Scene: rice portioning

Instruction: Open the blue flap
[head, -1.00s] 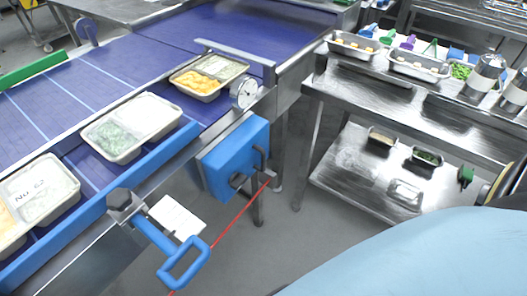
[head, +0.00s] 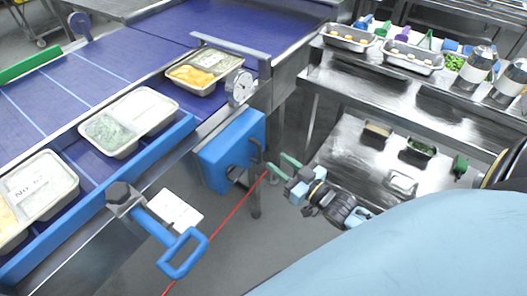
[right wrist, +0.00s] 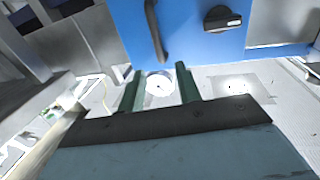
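A blue box-like flap (head: 233,150) is fixed to the side of the conveyor, with a dark bar handle (head: 256,157) on its right side. It looks closed. In the right wrist view the blue face (right wrist: 190,28), its dark handle (right wrist: 154,30) and a black knob (right wrist: 222,18) are at the top. My right gripper (head: 277,164) is open and empty, just right of the handle and apart from it in the head view. Its two green fingers also show in the right wrist view (right wrist: 160,69), below the handle. My left gripper is not in view.
A blue loop-handled lever (head: 183,252) sticks out from the conveyor's near side. Trays of food (head: 205,88) stand on the blue belt (head: 75,83). A steel table (head: 330,82) with pans and a lower shelf (head: 345,160) is at the right. Open floor lies between.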

